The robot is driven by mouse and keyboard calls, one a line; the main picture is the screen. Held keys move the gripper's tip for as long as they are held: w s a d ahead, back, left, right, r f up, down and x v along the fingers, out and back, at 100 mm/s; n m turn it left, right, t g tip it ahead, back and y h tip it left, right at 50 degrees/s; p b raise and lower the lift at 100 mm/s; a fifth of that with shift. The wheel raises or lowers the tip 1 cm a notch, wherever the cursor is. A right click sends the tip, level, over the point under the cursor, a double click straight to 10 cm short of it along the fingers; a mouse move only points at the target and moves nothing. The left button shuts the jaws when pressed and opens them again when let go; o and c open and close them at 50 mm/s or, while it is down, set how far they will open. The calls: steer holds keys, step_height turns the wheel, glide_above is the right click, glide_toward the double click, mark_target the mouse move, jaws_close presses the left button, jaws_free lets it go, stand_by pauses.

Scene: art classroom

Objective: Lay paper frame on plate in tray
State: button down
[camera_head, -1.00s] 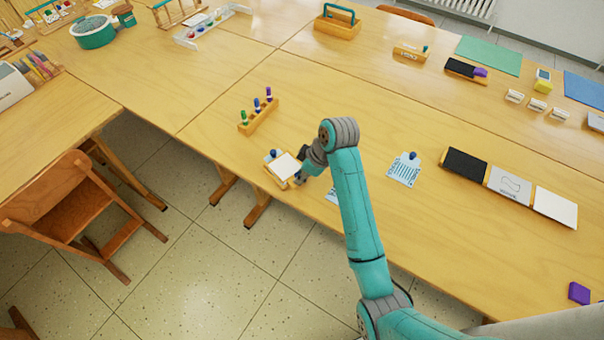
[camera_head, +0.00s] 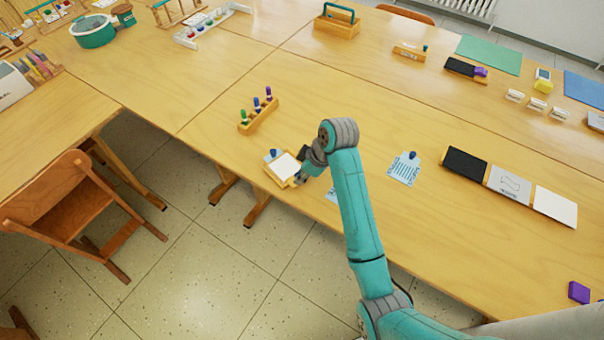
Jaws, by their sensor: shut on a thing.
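A small wooden tray (camera_head: 268,172) stands near the table's front edge, left of my gripper. A white sheet or plate (camera_head: 285,168) shows inside it, now bordered by a thin pale-yellow edge that looks like the paper frame (camera_head: 292,181). I cannot clearly separate frame, plate and tray at this size. A blue knob (camera_head: 273,153) shows at the tray's back. My gripper (camera_head: 300,178) is low at the tray's right side, shut on the paper frame's right edge. The fingertips are small and partly hidden by the wrist.
A wooden rack with colored pegs (camera_head: 258,117) stands behind the tray. A blue-white card (camera_head: 404,169) lies right of my arm, with another partly hidden by the arm. A three-part strip (camera_head: 510,186) lies farther right.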

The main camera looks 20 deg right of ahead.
stand_by(0.8)
steer(key=c, duration=1)
jaws_free()
steer(key=shift+o, duration=0.2)
steer(key=shift+o, duration=1.2)
steer(key=shift+r, duration=2.95)
